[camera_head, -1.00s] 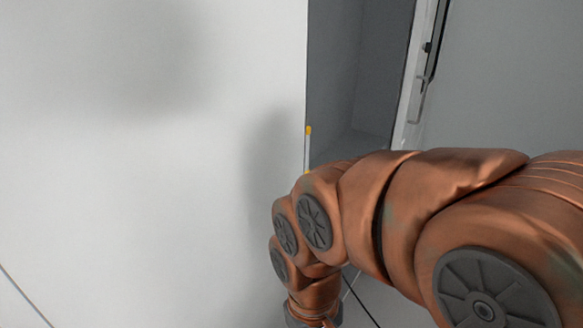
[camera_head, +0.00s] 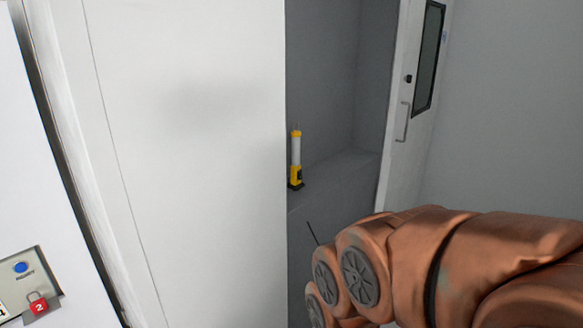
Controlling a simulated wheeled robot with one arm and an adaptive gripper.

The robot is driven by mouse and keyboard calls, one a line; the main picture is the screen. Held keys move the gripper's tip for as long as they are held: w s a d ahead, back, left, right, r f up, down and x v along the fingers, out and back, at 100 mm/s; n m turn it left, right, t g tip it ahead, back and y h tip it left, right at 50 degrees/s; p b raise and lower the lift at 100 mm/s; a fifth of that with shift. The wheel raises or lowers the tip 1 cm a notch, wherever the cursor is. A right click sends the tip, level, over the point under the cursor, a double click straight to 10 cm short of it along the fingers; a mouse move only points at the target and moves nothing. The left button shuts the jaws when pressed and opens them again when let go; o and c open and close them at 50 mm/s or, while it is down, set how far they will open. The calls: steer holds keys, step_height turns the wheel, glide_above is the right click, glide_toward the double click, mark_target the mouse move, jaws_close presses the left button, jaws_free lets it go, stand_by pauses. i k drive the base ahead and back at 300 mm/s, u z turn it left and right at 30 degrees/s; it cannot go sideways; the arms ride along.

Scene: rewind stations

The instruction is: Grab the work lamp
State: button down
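The work lamp (camera_head: 296,160) is a slim upright stick with a yellow top, a pale tube and a yellow and black base. It stands on a grey ledge inside a recess, close to the edge of the white panel on its left. My copper-coloured arm reaches in from the lower right, below and to the right of the lamp, apart from it in the picture. My gripper is below the frame and does not show.
A large white panel (camera_head: 190,150) fills the left of the recess. The grey ledge (camera_head: 340,180) looks bare right of the lamp. A white door (camera_head: 408,120) with a handle stands at right. A red padlock (camera_head: 38,306) and blue button (camera_head: 21,267) are at lower left.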

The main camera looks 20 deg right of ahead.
mark_target(295, 183)
steer(key=i, duration=0.8)
steer(key=u, duration=2.3)
steer(key=k, duration=0.75)
steer(key=z, duration=0.95)
